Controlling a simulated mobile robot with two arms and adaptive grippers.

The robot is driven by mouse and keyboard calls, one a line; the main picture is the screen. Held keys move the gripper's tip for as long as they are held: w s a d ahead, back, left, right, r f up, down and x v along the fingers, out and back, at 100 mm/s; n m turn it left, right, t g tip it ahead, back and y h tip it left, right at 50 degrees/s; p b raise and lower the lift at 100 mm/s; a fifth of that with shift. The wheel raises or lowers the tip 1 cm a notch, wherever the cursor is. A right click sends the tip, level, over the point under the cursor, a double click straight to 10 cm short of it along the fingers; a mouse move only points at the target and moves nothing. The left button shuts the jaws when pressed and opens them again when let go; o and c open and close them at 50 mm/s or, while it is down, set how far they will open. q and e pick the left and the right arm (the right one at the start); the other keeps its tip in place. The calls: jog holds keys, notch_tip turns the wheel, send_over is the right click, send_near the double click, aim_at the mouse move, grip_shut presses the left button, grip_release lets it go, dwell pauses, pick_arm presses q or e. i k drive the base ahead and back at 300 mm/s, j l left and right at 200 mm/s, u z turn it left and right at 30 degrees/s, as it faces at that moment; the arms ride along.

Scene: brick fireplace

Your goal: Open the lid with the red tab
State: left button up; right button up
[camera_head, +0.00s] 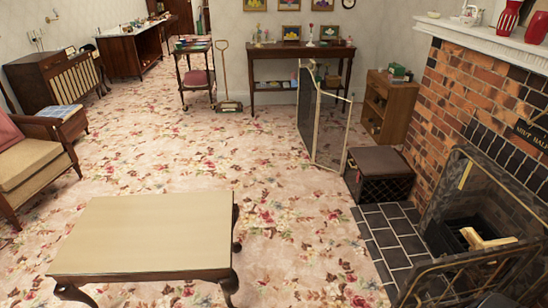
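A dark box with a brown, closed-looking top (380,160) stands on the floor by the near edge of the folding screen, beside the dark hearth tiles. Its front side is black and looks like a crate. I cannot make out a red tab on it or on any other lid at this distance. Neither of my grippers is in view.
A low beige table (150,235) stands at the front left. The brick fireplace (470,90) and a metal fire guard (470,275) are at the right. Flowered carpet between them is clear.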

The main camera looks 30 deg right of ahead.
aim_at(372, 162)
jog(key=l+u, duration=0.2)
jog(key=u, duration=0.15)
jog(key=i+l+u, duration=0.1)
jog(key=u, duration=0.3)
jog(key=l+u, duration=0.7)
jog(key=l, duration=0.5)
jog(key=l+u, duration=0.35)
jog(key=l, duration=0.5)
jog(key=l+z, duration=0.15)
jog(key=l, duration=0.5)
jog(key=i+l+z, duration=0.1)
jog(key=l, duration=0.5)
jog(key=l+z, duration=0.75)
jog(key=z, duration=0.15)
jog(key=l+z, duration=0.35)
jog(key=z, duration=0.15)
jog(key=i+l+z, duration=0.2)
jog(key=z, duration=0.25)
jog(key=l, duration=0.15)
